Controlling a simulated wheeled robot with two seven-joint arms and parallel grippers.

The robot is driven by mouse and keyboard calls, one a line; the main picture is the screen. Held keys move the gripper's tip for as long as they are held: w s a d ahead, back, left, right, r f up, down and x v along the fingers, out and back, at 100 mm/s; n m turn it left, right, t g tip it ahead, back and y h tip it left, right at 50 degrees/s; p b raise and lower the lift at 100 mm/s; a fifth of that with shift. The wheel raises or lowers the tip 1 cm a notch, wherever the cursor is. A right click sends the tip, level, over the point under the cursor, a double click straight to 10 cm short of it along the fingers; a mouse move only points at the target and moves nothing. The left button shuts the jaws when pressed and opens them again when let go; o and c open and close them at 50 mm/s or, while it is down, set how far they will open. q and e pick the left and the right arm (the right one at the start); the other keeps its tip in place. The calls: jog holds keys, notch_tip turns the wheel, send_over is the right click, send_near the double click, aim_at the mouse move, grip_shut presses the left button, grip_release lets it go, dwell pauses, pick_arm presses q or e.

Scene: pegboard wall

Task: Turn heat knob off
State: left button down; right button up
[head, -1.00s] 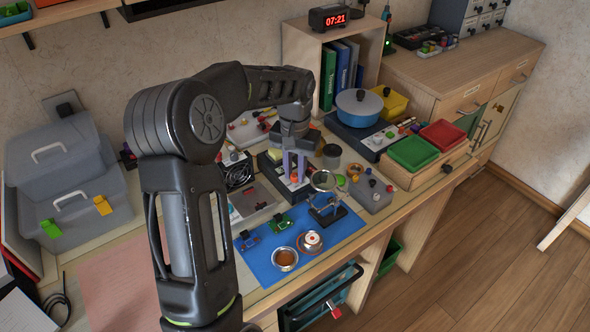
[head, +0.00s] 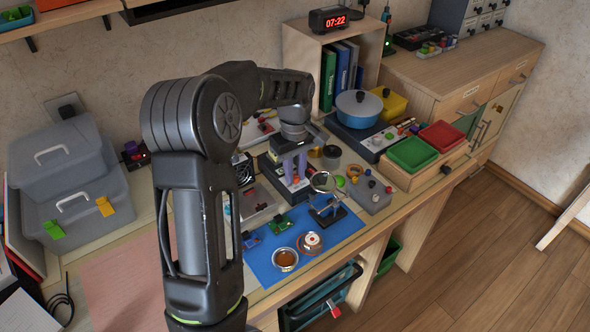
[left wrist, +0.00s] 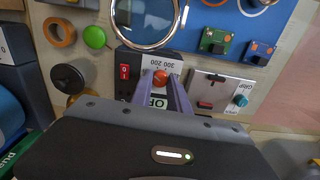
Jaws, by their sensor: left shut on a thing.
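The heat knob (left wrist: 161,77) is a small orange-red knob on a dark station panel with a white label reading 300, 200 and part of OFF, in the left wrist view. My left gripper (left wrist: 164,88) has its purple fingers shut on the knob, one at each side. In the head view my left gripper (head: 294,170) reaches down onto the dark station (head: 274,168) behind the blue mat. The fingers hide most of the knob there, and its exact angle is hard to tell. My right gripper is not in view.
A magnifier (head: 326,184) stands close in front of the gripper. A red rocker switch (left wrist: 125,72) is beside the knob. A grey box with a blue knob (left wrist: 240,100) lies to its right. The blue mat (head: 262,270) holds small boards and two round dishes.

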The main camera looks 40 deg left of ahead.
aim_at(295, 176)
pick_arm(q)
jog(key=n, duration=0.3)
jog(key=shift+p, duration=0.35)
jog(key=shift+n, duration=0.4)
jog(key=c, duration=1.3)
grip_release()
jog(key=shift+o, duration=0.2)
jog(key=shift+r, duration=0.1)
notch_tip(295, 176, up, 8)
jog(key=shift+f, duration=0.2)
